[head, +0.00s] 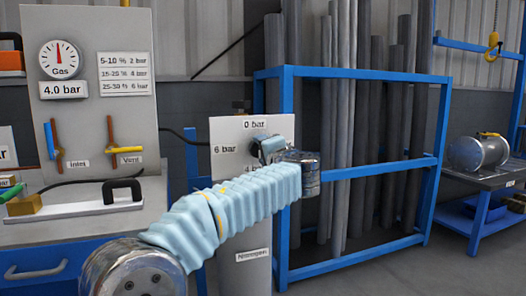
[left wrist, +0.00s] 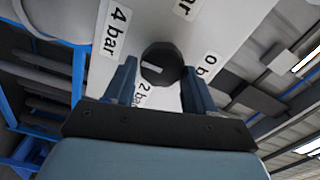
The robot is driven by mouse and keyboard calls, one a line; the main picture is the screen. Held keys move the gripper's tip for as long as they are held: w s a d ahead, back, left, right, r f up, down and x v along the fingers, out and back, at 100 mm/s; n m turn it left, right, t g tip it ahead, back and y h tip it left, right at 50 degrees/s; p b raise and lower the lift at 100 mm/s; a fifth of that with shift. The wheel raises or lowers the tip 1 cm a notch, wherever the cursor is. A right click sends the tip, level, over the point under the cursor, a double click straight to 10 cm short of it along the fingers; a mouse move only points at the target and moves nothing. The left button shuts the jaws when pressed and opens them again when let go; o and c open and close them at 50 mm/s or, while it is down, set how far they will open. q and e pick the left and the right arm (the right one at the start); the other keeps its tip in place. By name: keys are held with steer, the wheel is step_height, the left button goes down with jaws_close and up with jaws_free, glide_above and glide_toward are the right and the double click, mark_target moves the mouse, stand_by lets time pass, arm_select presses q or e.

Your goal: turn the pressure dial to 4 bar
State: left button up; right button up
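The black pressure dial (left wrist: 162,62) has a white mark on the left side of its face. It sits on a white panel (head: 226,132) labelled 0, 2, 4 and 6 bar; the 4 bar label (left wrist: 116,33) is left of the dial in the left wrist view. The mark points leftward, towards the side of the 4 and 2 bar labels; its exact setting is unclear. My left gripper (left wrist: 160,78) is open, with one finger on each side of the dial and no clear grip. In the head view this gripper (head: 268,148) hides the dial. My right gripper is not in view.
A gas gauge (head: 61,60) with its needle near upright stands above a 4.0 bar sign (head: 64,90). Inlet (head: 54,142) and vent (head: 115,146) valves are below. A blue rack (head: 365,163) with grey pipes stands close to the right of the dial panel.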

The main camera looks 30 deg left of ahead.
arm_select(q)
steer(key=o, duration=0.3)
steer(key=b+v, duration=0.2)
steer(key=v, duration=1.1)
steer(key=shift+s+d, duration=0.25)
steer(key=shift+d, duration=0.1)
